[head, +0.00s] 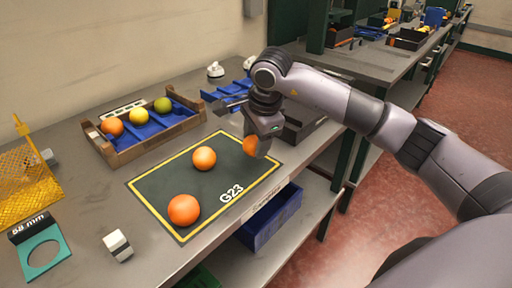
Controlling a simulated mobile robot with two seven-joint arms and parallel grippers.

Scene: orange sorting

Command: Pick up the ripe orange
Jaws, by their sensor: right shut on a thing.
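My right gripper (256,147) reaches in from the right and is shut on an orange (249,145) at the far right part of the dark mat (158,189). The gripper hides part of this orange, and I cannot tell whether it touches the mat. Another orange (204,158) rests near the mat's middle. A larger-looking orange (184,210) lies at the near left part of the mat. My left gripper is not in view.
A wooden crate (160,143) with a blue liner holds an orange, a yellow and a green fruit. A dark crate (305,127) stands behind my right gripper. A teal gauge (64,237), white block (117,244) and yellow mesh basket (25,180) are at left.

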